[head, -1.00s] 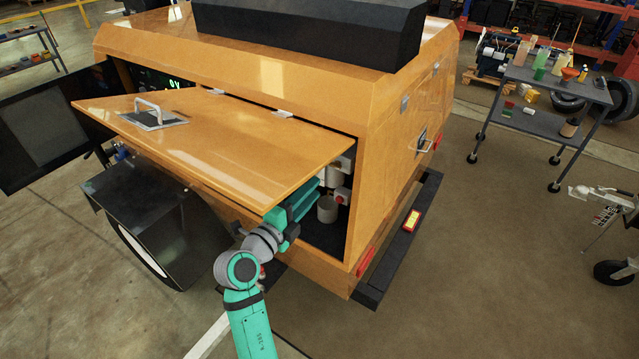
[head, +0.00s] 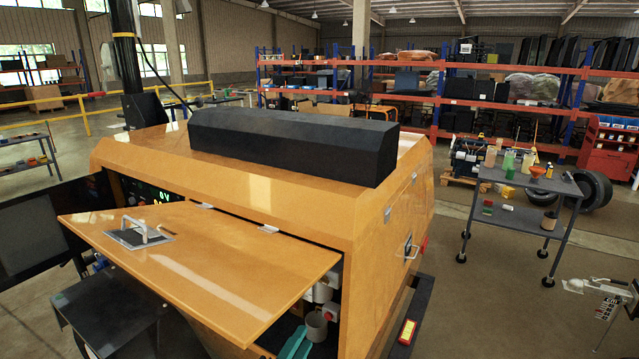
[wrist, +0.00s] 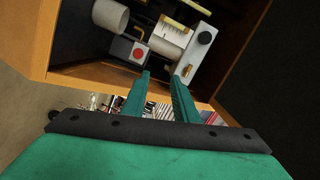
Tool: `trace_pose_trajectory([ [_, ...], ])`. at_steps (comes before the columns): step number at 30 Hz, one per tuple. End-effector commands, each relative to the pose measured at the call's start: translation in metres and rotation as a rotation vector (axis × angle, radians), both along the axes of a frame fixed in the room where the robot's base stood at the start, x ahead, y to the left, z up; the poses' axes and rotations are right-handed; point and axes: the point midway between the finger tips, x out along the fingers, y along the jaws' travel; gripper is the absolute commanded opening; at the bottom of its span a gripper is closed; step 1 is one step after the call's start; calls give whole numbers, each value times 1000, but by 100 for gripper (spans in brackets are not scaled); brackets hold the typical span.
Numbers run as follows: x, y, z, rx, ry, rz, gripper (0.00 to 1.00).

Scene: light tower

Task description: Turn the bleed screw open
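My gripper (wrist: 162,76) shows in the wrist view with its two teal fingers apart and nothing between them. Its tips point at the fittings inside the orange cabinet. Ahead are a white cylinder (wrist: 170,38) with a marked band, a small pale box with a red button (wrist: 138,53), and a grey plate with a black knob (wrist: 204,39). I cannot tell which part, if any, is the bleed screw. In the head view only a teal piece of my arm (head: 296,344) shows at the bottom, under the raised orange door (head: 215,265).
A grey cup-like cylinder (wrist: 110,15) sits at the upper left of the wrist view. The cabinet's orange edge (wrist: 90,78) runs close to the fingers. In the head view, a grey cart (head: 525,186) with bottles stands at right, with open floor between it and the orange housing.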

Motion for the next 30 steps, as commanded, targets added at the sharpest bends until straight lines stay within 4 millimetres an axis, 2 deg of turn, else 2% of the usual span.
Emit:
trace_pose_trajectory([
  [1, -11, -7, -21, -60, 44, 29, 27],
  [6, -46, -17, -73, -256, 159, 147, 27],
  [11, -89, -24, -115, -423, 243, 256, 27],
  [15, -131, -29, -143, -555, 299, 344, 27],
  [21, -197, -34, -170, -721, 349, 451, 27],
  [25, -241, -35, -178, -816, 366, 506, 27],
  [30, -298, -37, -177, -931, 377, 552, 27],
])
